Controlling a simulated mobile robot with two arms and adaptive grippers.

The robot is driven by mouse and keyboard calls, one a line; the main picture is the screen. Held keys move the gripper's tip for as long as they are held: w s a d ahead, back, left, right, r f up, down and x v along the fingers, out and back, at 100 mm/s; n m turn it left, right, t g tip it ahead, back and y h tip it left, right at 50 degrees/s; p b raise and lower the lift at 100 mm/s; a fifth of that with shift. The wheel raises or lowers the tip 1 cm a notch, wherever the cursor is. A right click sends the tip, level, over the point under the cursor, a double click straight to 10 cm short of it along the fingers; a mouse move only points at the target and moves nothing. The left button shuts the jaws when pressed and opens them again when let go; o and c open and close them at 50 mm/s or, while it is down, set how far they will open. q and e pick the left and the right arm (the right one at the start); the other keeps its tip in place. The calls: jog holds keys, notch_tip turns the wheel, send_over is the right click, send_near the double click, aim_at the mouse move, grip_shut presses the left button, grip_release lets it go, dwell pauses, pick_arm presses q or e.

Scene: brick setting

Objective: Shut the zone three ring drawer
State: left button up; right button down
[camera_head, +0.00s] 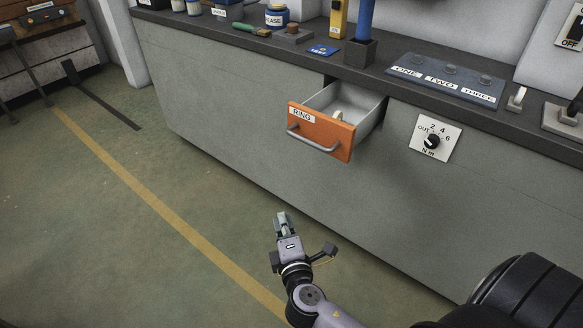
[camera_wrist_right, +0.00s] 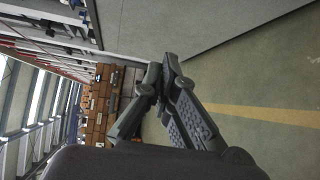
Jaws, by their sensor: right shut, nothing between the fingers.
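The ring drawer (camera_head: 321,132) stands pulled out from the grey bench front in the head view. It has an orange face with a white RING label and a grey bar handle (camera_head: 312,140). A small pale object (camera_head: 338,115) lies inside it. My right gripper (camera_head: 281,217) is below and slightly left of the drawer, apart from it, over the floor. In the right wrist view its fingers (camera_wrist_right: 158,75) meet at the tips, shut and empty. The drawer does not show in that view. My left gripper is in neither view.
The grey bench (camera_head: 230,100) runs across the back with a dark top. A dial plate (camera_head: 435,138) is right of the drawer. A panel marked ONE, TWO, THREE (camera_head: 447,78) lies on top. The floor (camera_head: 150,230) in front is clear.

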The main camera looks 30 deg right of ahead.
aim_at(313, 132)
notch_tip(313, 132, up, 10)
jog(key=s+t+h+b, duration=0.1)
jog(key=t+h+b, duration=0.1)
jog(key=t, duration=0.1)
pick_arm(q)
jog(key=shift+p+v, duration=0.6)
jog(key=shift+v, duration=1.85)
pick_arm(e)
jog(key=shift+w+d+r, duration=0.4)
jog(key=shift+w+d, duration=0.95)
jog(key=shift+w, duration=0.35)
jog(key=shift+w+d+r, duration=0.45)
jog(key=shift+w+d, duration=0.85)
jog(key=shift+w, duration=0.4)
jog(key=shift+w+d+r, duration=0.4)
jog(key=shift+w+d, duration=0.95)
jog(key=shift+w, duration=0.35)
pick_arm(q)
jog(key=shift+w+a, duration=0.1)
